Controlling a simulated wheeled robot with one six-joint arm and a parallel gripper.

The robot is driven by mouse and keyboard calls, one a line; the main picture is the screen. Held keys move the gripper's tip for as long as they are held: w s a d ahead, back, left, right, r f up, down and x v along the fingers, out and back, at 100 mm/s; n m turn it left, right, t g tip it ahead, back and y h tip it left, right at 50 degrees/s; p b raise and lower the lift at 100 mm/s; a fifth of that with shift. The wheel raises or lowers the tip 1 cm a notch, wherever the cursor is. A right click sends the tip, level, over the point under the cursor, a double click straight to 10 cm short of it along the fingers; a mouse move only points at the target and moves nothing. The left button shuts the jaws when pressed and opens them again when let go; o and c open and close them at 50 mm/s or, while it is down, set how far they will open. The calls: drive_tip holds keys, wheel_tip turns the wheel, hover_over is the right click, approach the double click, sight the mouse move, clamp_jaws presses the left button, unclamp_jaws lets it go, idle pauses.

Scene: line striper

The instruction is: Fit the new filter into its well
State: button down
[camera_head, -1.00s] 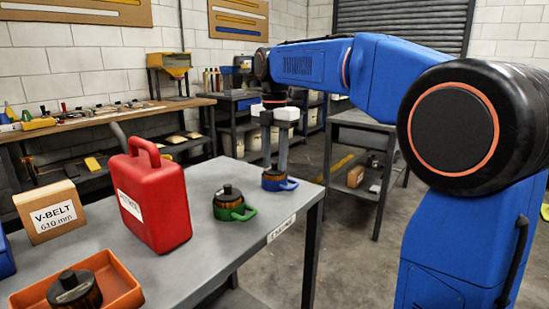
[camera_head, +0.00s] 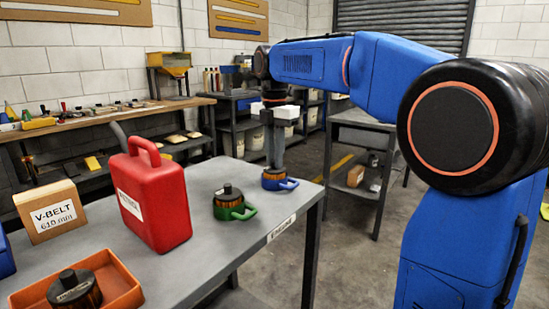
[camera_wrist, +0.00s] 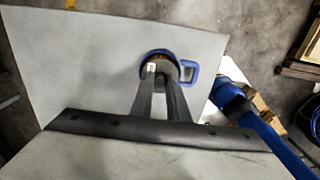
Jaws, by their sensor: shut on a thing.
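A brownish filter in a blue ring with a side handle (camera_head: 279,181) stands near the far right corner of the grey table; it also shows in the wrist view (camera_wrist: 188,75). My gripper (camera_head: 274,165) points down from above, its fingers shut on the top of this filter, which they partly hide. The filter appears to rest on the table. A similar dark-topped filter in a green ring with a handle (camera_head: 230,204) stands nearer. Another dark-topped filter (camera_head: 74,287) sits in an orange tray (camera_head: 122,275) at the front left. I cannot make out which is new, nor a distinct well.
A red can (camera_head: 152,205) and a V-belt box (camera_head: 50,212) stand on the left of the table (camera_head: 200,262). A bench with tools (camera_head: 85,122) runs along the wall. A low side table (camera_head: 358,119) stands beyond. The table around the green ring is clear.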

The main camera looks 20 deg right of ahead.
drive_tip(key=shift+r, duration=0.6)
drive_tip(key=shift+r, duration=2.2)
